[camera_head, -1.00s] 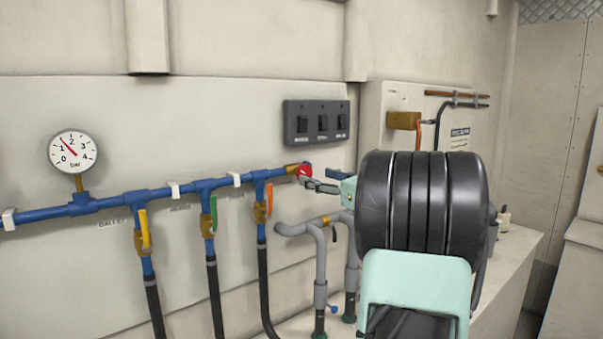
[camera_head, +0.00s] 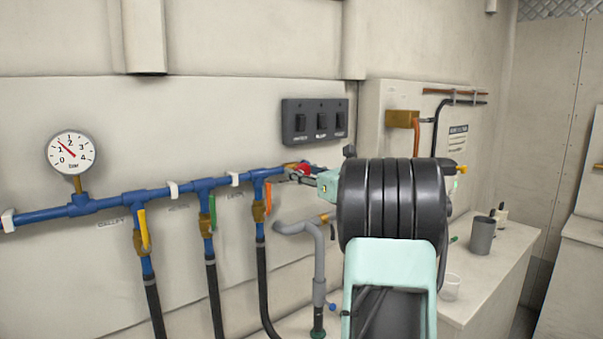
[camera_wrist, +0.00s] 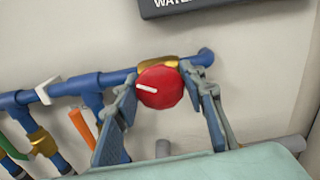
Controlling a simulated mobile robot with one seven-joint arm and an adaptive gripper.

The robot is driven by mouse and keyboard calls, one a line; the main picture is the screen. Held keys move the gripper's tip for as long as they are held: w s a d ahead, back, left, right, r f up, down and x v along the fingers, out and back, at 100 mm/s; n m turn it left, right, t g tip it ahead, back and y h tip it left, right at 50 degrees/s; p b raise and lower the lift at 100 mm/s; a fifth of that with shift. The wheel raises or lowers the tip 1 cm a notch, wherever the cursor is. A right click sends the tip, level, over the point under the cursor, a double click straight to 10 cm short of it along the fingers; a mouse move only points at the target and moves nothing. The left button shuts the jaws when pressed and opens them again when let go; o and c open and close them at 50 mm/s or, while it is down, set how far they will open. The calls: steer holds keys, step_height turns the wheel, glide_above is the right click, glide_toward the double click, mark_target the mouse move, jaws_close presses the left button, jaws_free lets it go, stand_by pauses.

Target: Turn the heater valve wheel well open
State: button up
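The red valve wheel (camera_head: 302,168) is on a brass fitting at the right end of the blue pipe. In the wrist view the round red wheel (camera_wrist: 160,90) faces me, with a white mark pointing left. My gripper (camera_head: 306,176) reaches it from the right. In the wrist view my gripper's fingers (camera_wrist: 160,86) stand apart, one on each side of the wheel. The fingertips are very close to its rim, and I cannot make out firm contact. In the head view the fingers partly hide the wheel.
The blue manifold (camera_head: 110,200) carries yellow, green and orange lever valves and a pressure gauge (camera_head: 72,153). A switch panel (camera_head: 315,121) is above the wheel. A grey pipe (camera_head: 318,260) stands below my gripper. A cup (camera_head: 482,235) and a clear glass (camera_head: 450,286) stand on the right counter.

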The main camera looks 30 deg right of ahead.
steer(key=c, duration=0.4)
steer(key=shift+c, duration=0.3)
steer(key=shift+b, duration=0.3)
